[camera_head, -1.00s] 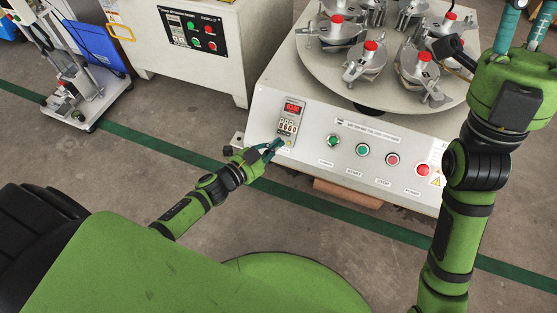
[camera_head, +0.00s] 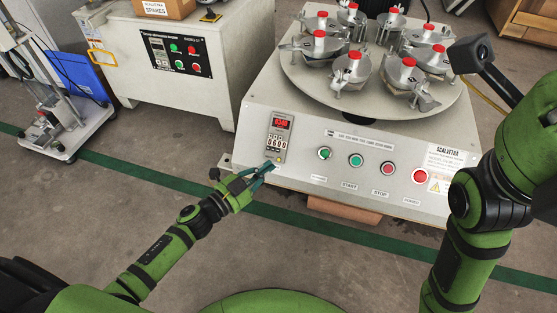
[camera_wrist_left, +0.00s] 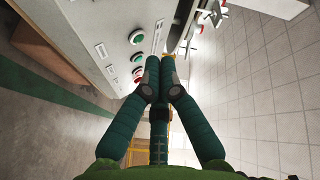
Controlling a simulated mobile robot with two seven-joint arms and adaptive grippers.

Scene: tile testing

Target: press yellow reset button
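The grey control panel (camera_head: 310,150) of the round-table machine faces me. A small yellow button (camera_head: 279,159) sits low on its display module (camera_head: 278,136), below the digit counter. My left gripper (camera_head: 268,165) is just in front of the panel's lower left, its tips close to the yellow button. I cannot tell whether they touch it. In the left wrist view the teal fingers (camera_wrist_left: 162,72) converge with their tips together, holding nothing visible. A small yellow spot shows just past the tips there. My right arm enters at the right, its gripper outside the picture.
Green (camera_head: 355,160), red (camera_head: 388,169) and larger red (camera_head: 420,176) buttons line the panel to the right. A turntable (camera_head: 370,95) with several red-capped holders stands above. A white cabinet (camera_head: 175,60) is at the back left. The floor in front is open.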

